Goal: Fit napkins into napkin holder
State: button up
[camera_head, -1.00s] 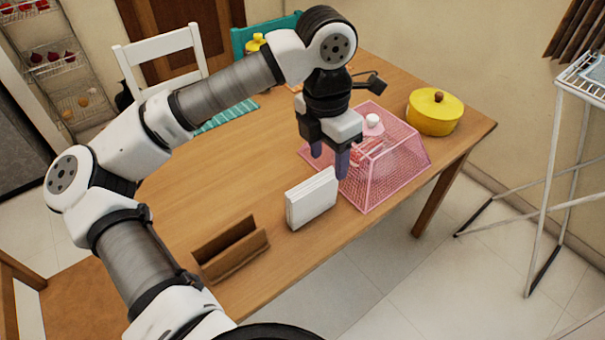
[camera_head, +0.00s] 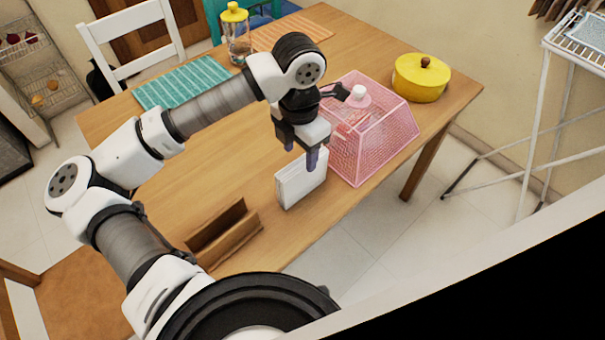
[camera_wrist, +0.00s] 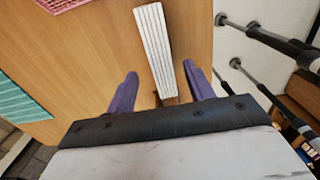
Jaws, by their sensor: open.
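The napkins (camera_head: 298,186) are a white upright stack on the table, left of the pink mesh cover. The brown wooden napkin holder (camera_head: 224,238) stands nearer the table's front edge, to the left of the napkins, with its slot empty. My gripper (camera_head: 301,158) is open and at the top edge of the napkins. In the wrist view, the striped top of the napkins (camera_wrist: 155,40) runs between the two purple fingers of my gripper (camera_wrist: 161,72), with a gap on each side. How far the fingers reach down beside the stack is unclear.
The pink mesh cover (camera_head: 372,135) stands close to the right of the napkins. A yellow pot (camera_head: 421,80) is farther right. A teal placemat (camera_head: 185,83), an orange placemat (camera_head: 290,35) and a yellow-lidded jar (camera_head: 236,35) lie at the back.

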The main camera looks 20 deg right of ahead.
jog(key=f, duration=0.1)
jog(key=f+p, duration=0.1)
jog(key=f, duration=0.2)
jog(key=shift+d+f, duration=0.3)
jog(key=shift+f, duration=0.1)
grip_shut()
